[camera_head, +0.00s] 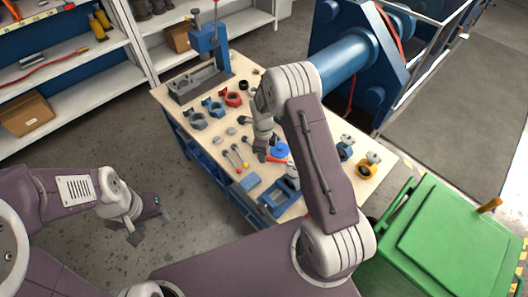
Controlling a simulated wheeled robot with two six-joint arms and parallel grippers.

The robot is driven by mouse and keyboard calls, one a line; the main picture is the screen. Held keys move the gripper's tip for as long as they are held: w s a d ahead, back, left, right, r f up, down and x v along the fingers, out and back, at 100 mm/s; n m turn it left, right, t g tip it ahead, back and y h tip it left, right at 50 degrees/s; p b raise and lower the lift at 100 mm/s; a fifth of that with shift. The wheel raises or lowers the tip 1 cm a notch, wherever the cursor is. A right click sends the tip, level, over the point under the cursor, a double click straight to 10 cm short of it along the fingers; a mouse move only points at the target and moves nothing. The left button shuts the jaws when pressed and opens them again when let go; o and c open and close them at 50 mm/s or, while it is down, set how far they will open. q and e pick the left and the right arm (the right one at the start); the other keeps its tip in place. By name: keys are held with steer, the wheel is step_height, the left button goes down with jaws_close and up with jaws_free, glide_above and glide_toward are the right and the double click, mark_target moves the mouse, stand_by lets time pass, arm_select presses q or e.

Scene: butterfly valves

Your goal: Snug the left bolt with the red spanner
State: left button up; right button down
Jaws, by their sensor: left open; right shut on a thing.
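My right gripper (262,153) is low over the middle of the workbench, fingers pointing down. It is shut on the red spanner (277,160), whose thin red part shows just right of the fingertips; the arm hides some of it. A blue round valve part (281,148) lies right beside the gripper and the spanner. The left bolt is too small or hidden to make out. My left gripper (150,212) is open and empty, over the grey floor left of the bench.
The wooden workbench (178,98) carries a blue press (208,42), a red valve (233,98), blue valves (215,107), a yellow valve (368,168) and a blue tray (270,205). A green bin (450,240) stands at right. Shelves line the back left.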

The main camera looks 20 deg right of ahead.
steer(key=shift+r, duration=0.25)
stand_by(0.3)
steer(key=shift+r+p, duration=0.5)
steer(key=shift+p, duration=0.1)
steer(key=shift+r, duration=0.1)
steer(key=shift+r, duration=0.1)
step_height(320, 180, up, 5)
steer(key=p, duration=0.4)
steer(key=shift+r, duration=0.1)
